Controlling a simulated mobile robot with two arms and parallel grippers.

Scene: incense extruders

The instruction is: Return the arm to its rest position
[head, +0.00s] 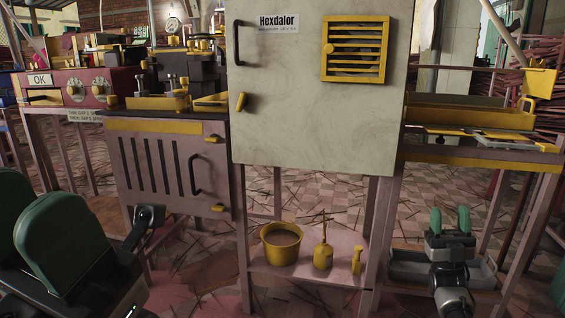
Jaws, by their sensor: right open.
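My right gripper (450,221) shows at the lower right, pointing away from me. Its two green fingertips stand apart with nothing between them. It is in front of a grey metal tray (407,266) on a low shelf, and partly hides it. I cannot tell whether it touches the tray. Two large green rounded pads, close to the camera at the lower left, look like my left gripper (38,228). They overlap in this view, so the gap between them is unclear. No object shows in them.
A tall pale cabinet labelled Hexdalor (300,110) fills the centre. Below it, a shelf (305,280) holds a yellow pot (281,246) and two yellow bottles. A red machine (85,88) stands left; a bench with a yellow edge (480,154) stands right. Thin sticks litter the checked floor.

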